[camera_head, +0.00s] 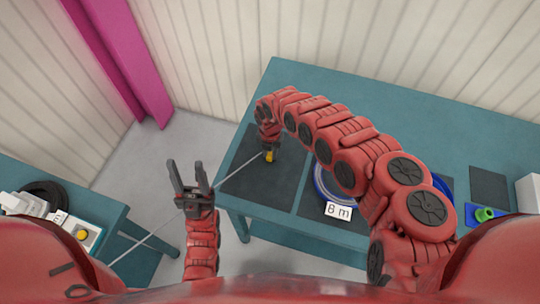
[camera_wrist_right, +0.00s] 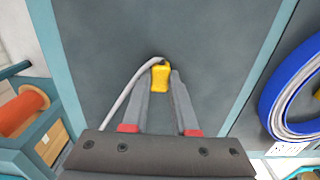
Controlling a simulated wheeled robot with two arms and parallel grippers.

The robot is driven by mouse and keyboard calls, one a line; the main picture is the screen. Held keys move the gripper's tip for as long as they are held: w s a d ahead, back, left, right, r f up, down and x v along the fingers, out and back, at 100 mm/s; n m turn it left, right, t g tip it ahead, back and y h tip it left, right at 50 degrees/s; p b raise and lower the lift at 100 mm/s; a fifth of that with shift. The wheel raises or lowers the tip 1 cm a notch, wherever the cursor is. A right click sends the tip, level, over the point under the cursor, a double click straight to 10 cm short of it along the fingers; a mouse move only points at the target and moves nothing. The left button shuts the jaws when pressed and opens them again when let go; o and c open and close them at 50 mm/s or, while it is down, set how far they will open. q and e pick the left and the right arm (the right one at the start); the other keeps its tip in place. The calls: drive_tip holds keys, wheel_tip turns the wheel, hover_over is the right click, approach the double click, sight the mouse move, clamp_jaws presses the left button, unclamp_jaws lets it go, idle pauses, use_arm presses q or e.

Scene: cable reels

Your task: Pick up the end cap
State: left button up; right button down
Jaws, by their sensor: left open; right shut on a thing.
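A yellow end cap (camera_wrist_right: 160,77) sits at the end of a grey cable (camera_wrist_right: 125,102), between the fingertips of my right gripper (camera_wrist_right: 161,82), which is shut on it. In the head view the yellow cap (camera_head: 269,157) shows just below my right gripper (camera_head: 268,146), over a dark mat on the teal table; I cannot tell whether it touches the mat. The cable runs from it down and left, past my left gripper, to the left table. My left gripper (camera_head: 187,166) is open and empty, pointing up in the picture, in front of the floor gap between the tables.
A blue reel (camera_head: 319,181) with an "8 m" label (camera_head: 338,211) lies partly hidden under my right arm. A green piece (camera_head: 485,214) on a blue block is at the far right. The left table (camera_head: 70,185) holds a black reel and a white box with a yellow part (camera_head: 82,234).

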sight(270, 155)
drive_tip(key=shift+r+b, duration=0.35)
drive_tip(key=shift+r, duration=0.3)
wheel_tip(270, 155, up, 2)
drive_tip(key=shift+r+b, duration=0.2)
drive_tip(key=shift+b, duration=0.25)
drive_tip(key=s, duration=0.2)
drive_tip(key=s+a, duration=0.1)
drive_tip(key=s, duration=0.1)
drive_tip(key=shift+s+a+r, duration=0.15)
drive_tip(key=shift+s+r, duration=0.05)
drive_tip(key=shift+s, duration=0.1)
drive_tip(key=s+a+p, duration=0.1)
drive_tip(key=s+p, duration=0.2)
drive_tip(key=s+a+r+p, duration=0.1)
drive_tip(key=s+p, duration=0.1)
drive_tip(key=s, duration=0.1)
drive_tip(key=s+a+p, duration=0.1)
drive_tip(key=s+p, duration=0.2)
drive_tip(key=s, duration=0.1)
drive_tip(key=shift+a+r+p, duration=0.15)
drive_tip(key=shift+a+p, duration=0.05)
drive_tip(key=shift+p, duration=0.15)
drive_tip(key=shift+s+a+f, duration=0.15)
drive_tip(key=shift+s+f, duration=0.05)
drive_tip(key=shift+s, duration=0.1)
drive_tip(key=c, duration=1.4)
unclamp_jaws()
clamp_jaws()
